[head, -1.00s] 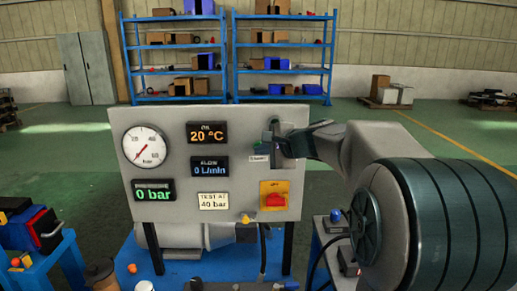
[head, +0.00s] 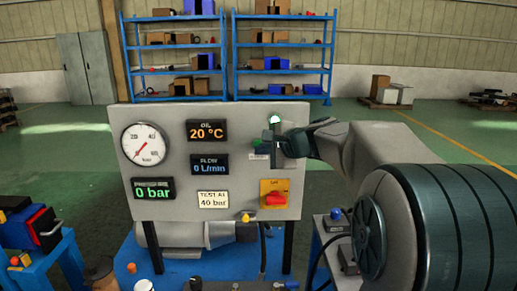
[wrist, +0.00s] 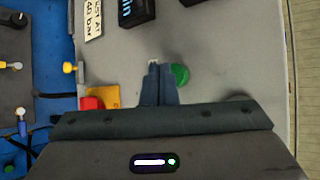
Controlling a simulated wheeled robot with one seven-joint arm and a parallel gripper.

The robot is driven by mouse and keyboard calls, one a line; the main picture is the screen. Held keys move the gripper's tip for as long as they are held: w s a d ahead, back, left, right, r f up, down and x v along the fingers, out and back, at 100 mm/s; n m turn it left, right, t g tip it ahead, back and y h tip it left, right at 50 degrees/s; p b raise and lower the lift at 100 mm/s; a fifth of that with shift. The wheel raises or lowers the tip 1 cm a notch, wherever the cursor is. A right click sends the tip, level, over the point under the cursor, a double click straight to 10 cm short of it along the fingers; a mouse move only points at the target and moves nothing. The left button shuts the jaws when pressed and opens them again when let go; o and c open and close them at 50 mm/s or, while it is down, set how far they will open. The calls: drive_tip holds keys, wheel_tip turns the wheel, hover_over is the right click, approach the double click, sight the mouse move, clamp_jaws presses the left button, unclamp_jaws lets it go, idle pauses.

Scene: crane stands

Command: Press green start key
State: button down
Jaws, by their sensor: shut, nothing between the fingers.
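The green start key (head: 261,148) is on the right side of the grey test panel (head: 170,113), partly hidden by my gripper (head: 277,145) in the head view. A small white label is just below it. In the wrist view the green key (wrist: 181,75) shows as a round green cap right beside my fingertips (wrist: 158,70). The fingers are shut and empty, pointing at the panel. I cannot tell whether they touch the key. A lamp (head: 275,119) above my gripper glows pale green.
A red switch (head: 276,198) on a yellow plate sits below my gripper. A round gauge (head: 144,145) and displays fill the panel's left and middle; pressure reads 0 bar. A blue bench (head: 47,254) with tools stands at left. Blue shelves (head: 230,60) are far behind.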

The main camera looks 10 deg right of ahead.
drive_tip(key=shift+s, duration=0.3)
drive_tip(key=s+b, duration=0.1)
drive_tip(key=s, duration=0.1)
drive_tip(key=s+a+b, duration=0.1)
drive_tip(key=s, duration=0.1)
drive_tip(key=shift+s, duration=0.35)
idle(0.5)
drive_tip(key=s+a+f+n+g+h, duration=0.1)
drive_tip(key=s+a+f+n+g, duration=0.1)
drive_tip(key=s+f+n, duration=0.3)
drive_tip(key=s+a+f+n+g+h, duration=0.1)
drive_tip(key=s+a+f+n+g, duration=0.15)
drive_tip(key=s+f, duration=0.35)
drive_tip(key=s+d+f+n+g+h, duration=0.2)
drive_tip(key=s+f+n, duration=0.2)
drive_tip(key=s, duration=0.3)
drive_tip(key=s+d+f+n+g+h, duration=0.2)
drive_tip(key=s+f+n, duration=0.2)
drive_tip(key=s+f, duration=0.2)
drive_tip(key=shift+s, duration=1.1)
